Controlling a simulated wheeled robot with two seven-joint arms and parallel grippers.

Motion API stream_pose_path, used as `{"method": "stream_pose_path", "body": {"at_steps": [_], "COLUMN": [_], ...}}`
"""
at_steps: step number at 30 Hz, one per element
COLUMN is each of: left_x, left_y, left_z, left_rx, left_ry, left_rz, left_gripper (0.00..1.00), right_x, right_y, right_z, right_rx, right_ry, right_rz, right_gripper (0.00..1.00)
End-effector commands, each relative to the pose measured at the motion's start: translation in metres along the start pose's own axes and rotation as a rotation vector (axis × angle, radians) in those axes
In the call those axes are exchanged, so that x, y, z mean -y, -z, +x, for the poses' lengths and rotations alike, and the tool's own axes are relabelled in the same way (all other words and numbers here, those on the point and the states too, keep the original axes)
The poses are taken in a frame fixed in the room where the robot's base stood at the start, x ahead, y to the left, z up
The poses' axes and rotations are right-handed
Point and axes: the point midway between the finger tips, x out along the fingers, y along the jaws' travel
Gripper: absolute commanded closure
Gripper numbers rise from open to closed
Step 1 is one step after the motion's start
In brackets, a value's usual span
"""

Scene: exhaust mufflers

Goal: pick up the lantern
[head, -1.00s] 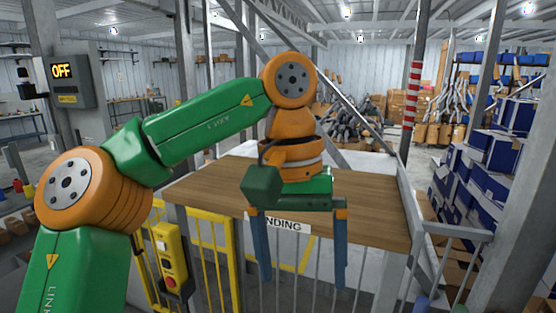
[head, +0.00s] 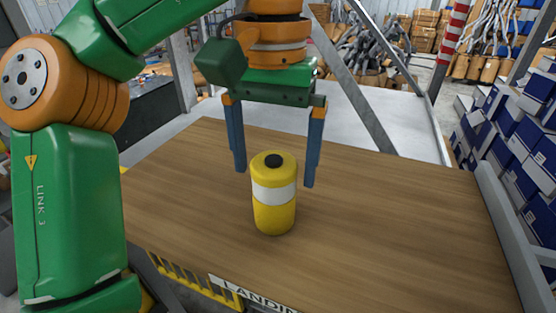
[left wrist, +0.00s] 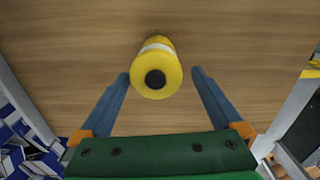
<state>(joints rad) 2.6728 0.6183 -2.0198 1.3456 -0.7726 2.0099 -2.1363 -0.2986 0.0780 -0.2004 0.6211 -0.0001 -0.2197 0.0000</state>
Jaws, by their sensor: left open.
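The lantern (head: 273,213) is a yellow upright cylinder with a white band and a black round top. It stands on the wooden table in the head view. My left gripper (head: 274,178) is open, its two blue fingers pointing down above and around the lantern's upper part, seemingly just behind it. In the left wrist view the lantern (left wrist: 156,72) shows its black top between and just beyond the fingertips of my left gripper (left wrist: 159,73). Neither finger clearly touches it. My right gripper is not in view.
The wooden table (head: 400,225) is otherwise bare, with free room on both sides of the lantern. A grey diagonal post (head: 355,85) stands behind it, and a metal rail (head: 510,240) runs along the right. Blue and white boxes (head: 530,130) are stacked at the far right.

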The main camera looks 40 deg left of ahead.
Motion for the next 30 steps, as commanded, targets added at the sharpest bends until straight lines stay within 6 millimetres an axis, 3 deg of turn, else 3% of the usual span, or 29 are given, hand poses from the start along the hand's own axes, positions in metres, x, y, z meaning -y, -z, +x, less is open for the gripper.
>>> {"method": "stream_pose_path", "body": {"at_steps": [8, 16, 24, 26, 30], "left_x": [0.000, 0.000, 0.000, 0.000, 0.000], "left_y": [0.000, 0.003, 0.003, 0.003, 0.003], "left_z": [0.023, 0.065, 0.071, 0.071, 0.071], "left_rx": [0.005, 0.004, -0.003, -0.002, -0.002], "left_ry": [0.000, -0.001, -0.002, -0.002, -0.002], "left_rz": [0.004, 0.001, -0.003, -0.003, -0.002], "left_gripper": [0.00, 0.00, 0.00, 0.11, 0.49], "right_x": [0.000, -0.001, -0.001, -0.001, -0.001], "right_y": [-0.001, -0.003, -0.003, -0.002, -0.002], "right_z": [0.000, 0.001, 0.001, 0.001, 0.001], "right_rx": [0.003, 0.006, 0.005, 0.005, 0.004], "right_ry": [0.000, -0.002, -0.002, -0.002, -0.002], "right_rz": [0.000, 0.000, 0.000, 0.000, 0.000], "right_gripper": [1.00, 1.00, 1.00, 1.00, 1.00]}}
